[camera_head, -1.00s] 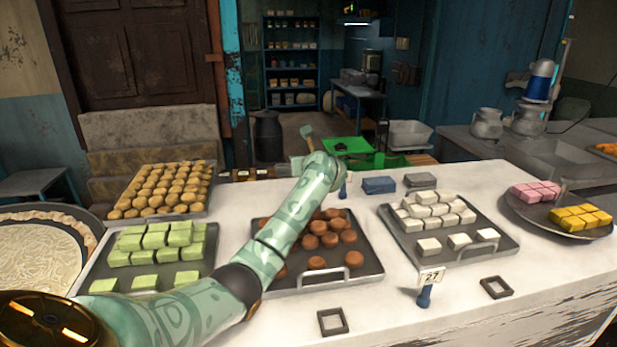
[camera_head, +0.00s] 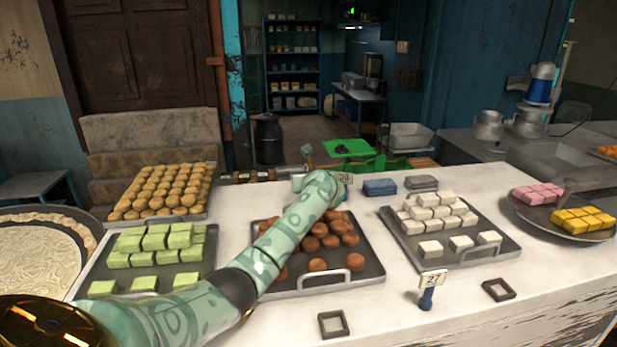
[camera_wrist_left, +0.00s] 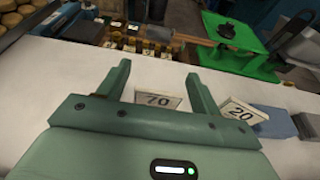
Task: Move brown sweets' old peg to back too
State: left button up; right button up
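The brown sweets (camera_head: 322,240) lie on a dark metal tray (camera_head: 362,262) with a handle. My left arm reaches over it to the counter's back. In the left wrist view my left gripper (camera_wrist_left: 156,70) is open, its two fingers apart. A white card marked 70 (camera_wrist_left: 158,99) shows between the fingers; whether they touch it is unclear. A card marked 20 (camera_wrist_left: 242,113) stands just right of the right finger. It also shows in the head view (camera_head: 345,178), beside my wrist. A blue peg with a 27 card (camera_head: 428,290) stands at the front. My right gripper is out of view.
Green sweets (camera_head: 160,240), yellow-brown balls (camera_head: 165,190) and white sweets (camera_head: 435,212) fill neighbouring trays. Blue and grey blocks (camera_head: 380,187) sit behind. A green scale (camera_head: 350,147) stands beyond the counter.

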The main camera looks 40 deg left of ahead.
pick_arm(q)
jog(key=shift+r, duration=0.15)
jog(key=p+v, duration=1)
jog(key=v, duration=0.1)
jog(key=shift+r+p, duration=0.25)
jog(key=shift+p, duration=0.15)
jog(key=shift+s+d, duration=0.35)
jog(key=shift+d, duration=0.05)
jog(key=shift+a, duration=0.1)
dwell(0.4)
